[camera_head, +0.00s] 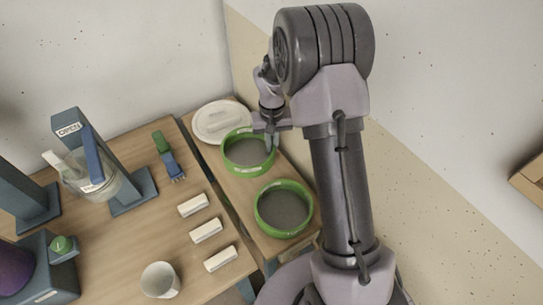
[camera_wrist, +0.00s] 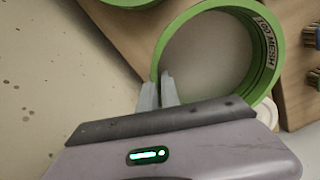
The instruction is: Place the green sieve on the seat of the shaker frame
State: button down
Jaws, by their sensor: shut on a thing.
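Two green sieves with grey mesh are on the right-hand wooden table in the head view. My gripper (camera_head: 268,140) is at the right rim of the farther green sieve (camera_head: 232,168). The nearer green sieve (camera_head: 261,222) lies apart from it. In the wrist view my gripper (camera_wrist: 160,88) is shut on the rim of a green sieve (camera_wrist: 172,35) labelled "100 MESH". I cannot tell whether this sieve is clear of the table. Part of the other sieve's rim (camera_wrist: 132,2) shows at the top edge. I cannot tell which blue-grey stand is the shaker frame.
A white lid (camera_head: 218,115) lies behind the sieves. On the left table are a labelled blue-grey stand (camera_head: 112,160) with a clear jug (camera_head: 92,183), a brush (camera_head: 168,158), several white blocks (camera_head: 206,231) and a white cup (camera_head: 160,280). A narrow gap separates the tables.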

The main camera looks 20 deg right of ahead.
notch_tip(320, 180, down, 5)
jog(key=shift+f+b, duration=0.1)
jog(key=shift+b, duration=1.05)
jog(key=shift+r, duration=0.2)
jog(key=shift+f, duration=0.15)
jog(key=c, duration=1.6)
grip_release()
